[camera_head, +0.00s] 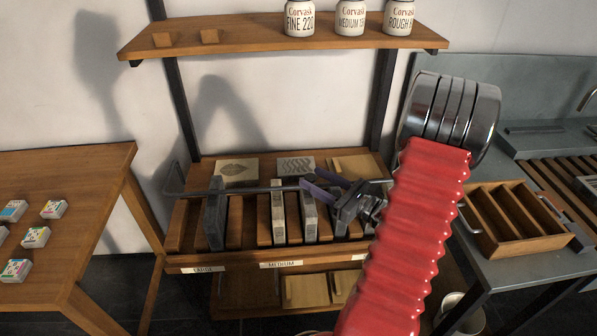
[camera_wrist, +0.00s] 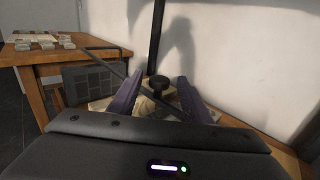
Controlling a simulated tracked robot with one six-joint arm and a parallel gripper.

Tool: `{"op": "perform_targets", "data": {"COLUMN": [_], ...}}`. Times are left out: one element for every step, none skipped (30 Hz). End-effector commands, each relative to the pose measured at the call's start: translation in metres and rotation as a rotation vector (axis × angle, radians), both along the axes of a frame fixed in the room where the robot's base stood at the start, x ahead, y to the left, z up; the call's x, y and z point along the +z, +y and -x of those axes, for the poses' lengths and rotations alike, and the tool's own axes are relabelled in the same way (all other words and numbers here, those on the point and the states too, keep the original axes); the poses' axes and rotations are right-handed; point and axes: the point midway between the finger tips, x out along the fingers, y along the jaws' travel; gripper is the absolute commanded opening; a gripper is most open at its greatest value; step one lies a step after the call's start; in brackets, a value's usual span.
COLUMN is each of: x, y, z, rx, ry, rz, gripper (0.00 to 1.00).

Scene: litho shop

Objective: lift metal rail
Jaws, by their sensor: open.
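The metal rail (camera_head: 245,189) is a thin grey bar running across the front of the wooden rack, above the upright stone slabs. Its left end bends back toward the wall. My gripper (camera_head: 313,181) has purple fingers and is open at the right half of the rail. In the wrist view, the fingers of my gripper (camera_wrist: 158,88) stand apart, with a dark bar, which looks like the rail, running diagonally between them. I cannot tell whether either finger touches it. The rail's right part is partly hidden behind my gripper.
Grey slabs (camera_head: 214,221) stand in slots below the rail. A shelf (camera_head: 270,34) with labelled jars (camera_head: 350,18) hangs above. A wooden table (camera_head: 75,165) with small boxes is at left. A wooden tray (camera_head: 515,243) sits on the grey counter at right.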

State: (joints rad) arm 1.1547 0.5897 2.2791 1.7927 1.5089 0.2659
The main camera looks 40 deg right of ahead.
Motion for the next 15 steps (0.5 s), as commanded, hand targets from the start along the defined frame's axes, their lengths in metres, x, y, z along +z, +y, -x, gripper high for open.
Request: {"op": "perform_targets", "data": {"x": [0.0,0.0,0.0,0.0,0.0,0.0,0.0,0.0,0.0,0.0,0.0,0.0,0.0,0.0,0.0], "y": [0.002,0.003,0.004,0.005,0.005,0.006,0.007,0.008,0.009,0.01,0.01,0.01,0.011,0.011,0.012], "z": [-0.007,-0.011,-0.016,-0.02,-0.023,-0.028,-0.032,-0.036,-0.041,-0.044,-0.048,-0.052,-0.054,-0.057,-0.059], "rx": [0.003,0.003,0.004,0.004,0.003,0.004,0.004,0.003,0.003,0.004,0.003,0.002,0.003,0.003,0.002], "ry": [0.0,0.0,0.0,0.0,0.0,0.0,-0.001,-0.001,0.0,0.0,0.0,0.0,0.0,0.0,0.0], "rz": [0.0,0.0,0.001,0.001,0.001,0.001,0.0,0.0,0.0,0.0,0.0,0.001,0.001,0.0,0.0], "gripper": [0.45,0.45,0.45,0.45,0.45,0.45,0.45,0.45,0.45,0.45,0.45,0.45,0.45,0.45,0.45]}}
